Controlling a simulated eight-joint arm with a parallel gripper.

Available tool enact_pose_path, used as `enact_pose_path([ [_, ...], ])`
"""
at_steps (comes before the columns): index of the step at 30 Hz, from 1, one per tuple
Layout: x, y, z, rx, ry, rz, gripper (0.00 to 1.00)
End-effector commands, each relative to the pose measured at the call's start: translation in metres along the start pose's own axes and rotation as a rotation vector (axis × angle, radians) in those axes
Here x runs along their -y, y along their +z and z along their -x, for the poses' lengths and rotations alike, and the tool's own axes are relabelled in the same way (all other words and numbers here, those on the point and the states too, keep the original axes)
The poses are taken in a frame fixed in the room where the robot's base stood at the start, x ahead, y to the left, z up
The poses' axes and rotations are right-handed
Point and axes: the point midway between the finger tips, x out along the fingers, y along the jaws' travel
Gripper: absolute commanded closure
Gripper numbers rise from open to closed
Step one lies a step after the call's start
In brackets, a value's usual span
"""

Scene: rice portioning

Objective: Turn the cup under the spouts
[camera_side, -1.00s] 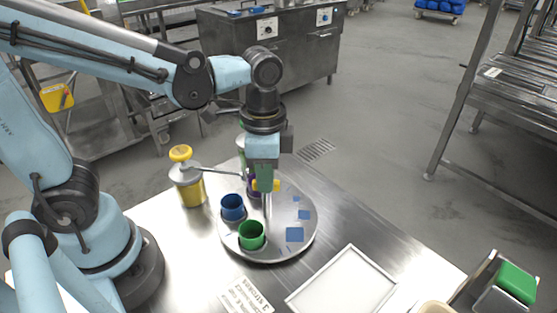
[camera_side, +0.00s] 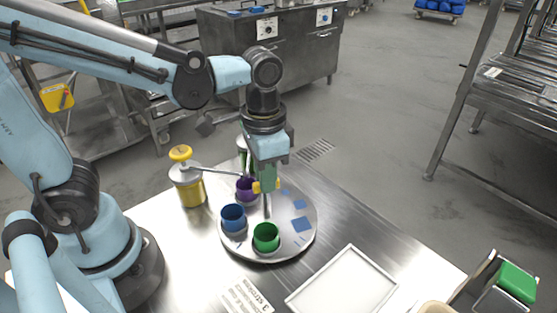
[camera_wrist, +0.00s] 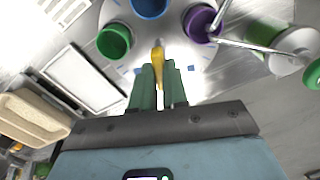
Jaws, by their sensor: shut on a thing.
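A round grey turntable (camera_side: 283,245) carries a blue cup (camera_side: 233,217), a green cup (camera_side: 266,237) and a purple cup (camera_side: 246,189). My gripper (camera_side: 266,186) is shut on a yellow handle (camera_side: 257,187) above the middle of the turntable; the handle also shows between the green fingers in the wrist view (camera_wrist: 157,53). A metal spout (camera_side: 220,173) reaches from a yellow pump jar (camera_side: 190,190) toward the purple cup. In the wrist view two spouts (camera_wrist: 240,43) end at the purple cup (camera_wrist: 200,25); whether they are exactly over its opening is hard to tell.
A white tray (camera_side: 343,285) lies at the front right of the steel table. A green-topped device (camera_side: 516,282) stands at the lower right corner. A pump with a green knob (camera_wrist: 314,73) shows in the wrist view. The table's right part behind the tray is bare.

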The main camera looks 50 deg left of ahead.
Motion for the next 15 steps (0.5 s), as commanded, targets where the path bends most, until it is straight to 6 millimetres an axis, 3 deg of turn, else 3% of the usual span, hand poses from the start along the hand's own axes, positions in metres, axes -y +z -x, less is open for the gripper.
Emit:
enact_pose_path([
  [15, -0.0002, -0.0002, 0.0001, -0.001, 0.001, 0.027, 1.0],
])
